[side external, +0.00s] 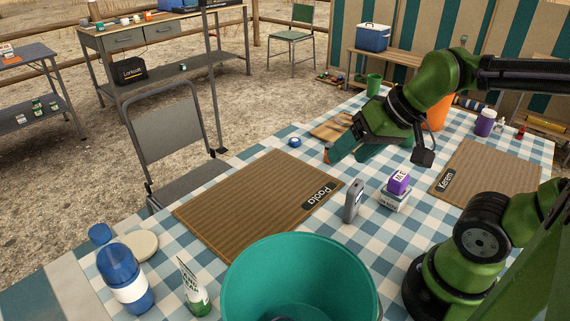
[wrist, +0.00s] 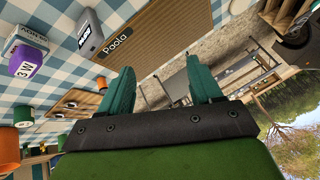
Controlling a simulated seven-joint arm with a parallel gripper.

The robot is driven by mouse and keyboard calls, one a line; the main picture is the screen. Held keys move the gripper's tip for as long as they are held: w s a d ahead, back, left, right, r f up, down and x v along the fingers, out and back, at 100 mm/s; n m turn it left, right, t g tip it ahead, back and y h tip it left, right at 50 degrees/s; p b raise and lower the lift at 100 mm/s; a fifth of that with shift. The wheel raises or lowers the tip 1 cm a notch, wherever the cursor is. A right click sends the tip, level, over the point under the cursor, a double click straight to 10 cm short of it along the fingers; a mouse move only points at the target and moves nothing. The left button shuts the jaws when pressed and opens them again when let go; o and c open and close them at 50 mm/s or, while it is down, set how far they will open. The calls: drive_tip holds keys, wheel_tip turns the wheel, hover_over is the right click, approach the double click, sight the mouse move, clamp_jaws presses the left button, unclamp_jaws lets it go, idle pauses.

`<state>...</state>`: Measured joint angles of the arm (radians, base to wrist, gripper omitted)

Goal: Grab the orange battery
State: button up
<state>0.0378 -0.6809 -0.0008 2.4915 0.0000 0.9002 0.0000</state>
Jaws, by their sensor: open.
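A small orange piece, which may be the orange battery (side external: 327,152), shows at the edge of my gripper's finger in the side view. A small orange object (wrist: 101,82) also shows beside the left finger in the wrist view. It is too small and partly covered to tell its full shape. My gripper (side external: 348,157) is open, its teal fingers above the checked tablecloth behind the Poola mat. In the wrist view my gripper (wrist: 160,66) has nothing between its fingers, which stand wide apart.
A wooden tray (side external: 332,127) lies behind my gripper. A large teal bucket (side external: 300,265) stands at the front.

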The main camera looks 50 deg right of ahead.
drive_tip(key=w+d+f+g+h, duration=0.1)
drive_tip(key=w+d+f+g, duration=0.15)
drive_tip(key=w+d, duration=0.9)
drive_tip(key=n+g, duration=0.4)
drive_tip(key=n, duration=0.5)
hover_over(331, 144)
wheel_tip(331, 144, down, 4)
drive_tip(key=shift+h, duration=0.4)
wheel_tip(331, 144, down, 16)
drive_tip(key=shift+s+f, duration=0.1)
drive_tip(key=shift+f, duration=0.05)
drive_tip(key=c, duration=1.1)
clamp_jaws()
